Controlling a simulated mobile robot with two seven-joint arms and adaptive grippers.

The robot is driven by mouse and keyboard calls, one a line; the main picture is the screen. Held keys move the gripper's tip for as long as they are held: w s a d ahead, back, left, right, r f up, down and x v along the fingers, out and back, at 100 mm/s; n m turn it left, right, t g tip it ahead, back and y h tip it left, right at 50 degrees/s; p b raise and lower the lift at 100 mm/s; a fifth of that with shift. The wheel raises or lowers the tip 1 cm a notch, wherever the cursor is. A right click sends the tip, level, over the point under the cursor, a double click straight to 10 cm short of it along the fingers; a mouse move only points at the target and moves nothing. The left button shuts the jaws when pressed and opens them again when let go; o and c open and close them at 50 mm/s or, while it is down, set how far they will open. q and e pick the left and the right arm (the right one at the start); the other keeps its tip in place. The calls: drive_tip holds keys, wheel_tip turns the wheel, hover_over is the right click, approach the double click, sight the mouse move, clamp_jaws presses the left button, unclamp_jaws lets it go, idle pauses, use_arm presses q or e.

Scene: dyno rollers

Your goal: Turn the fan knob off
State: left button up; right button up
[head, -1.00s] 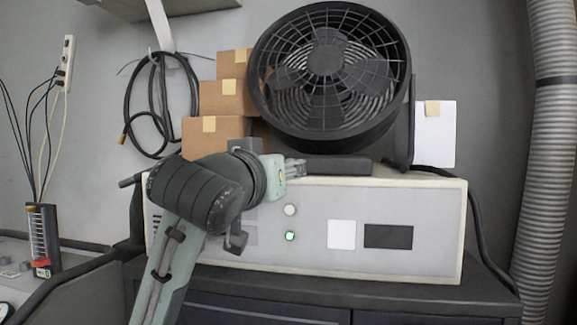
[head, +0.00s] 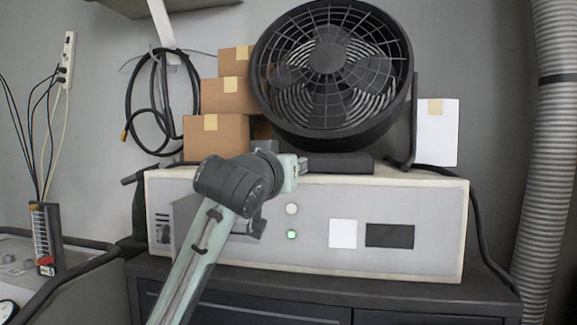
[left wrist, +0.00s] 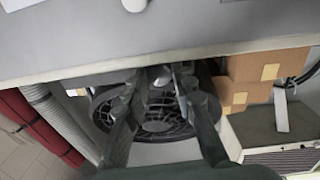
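The black fan (head: 328,75) stands on a pale control box (head: 400,190). A round white knob or button (head: 292,209) sits on its front panel, above a lit green lamp (head: 291,234). A round white piece also shows at the top edge of the left wrist view (left wrist: 133,4). My left arm crosses the panel's left part and hides some of it. My left gripper (head: 303,163) is near the box's top front edge, small and hard to make out. In the left wrist view its fingers (left wrist: 161,78) are apart, with the fan behind them. My right gripper is not in view.
A white square (head: 343,233) and a black rectangle (head: 390,236) lie right of the lamp. A grey hose (head: 545,150) runs down the right side. The panel's right half is unobstructed.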

use_arm(q)
clamp_jaws()
drive_tip(key=shift+n, duration=0.7)
drive_tip(key=o, duration=0.7)
unclamp_jaws()
drive_tip(key=shift+s, duration=0.1)
drive_tip(key=v, duration=1.2)
drive_tip(key=shift+a, duration=0.1)
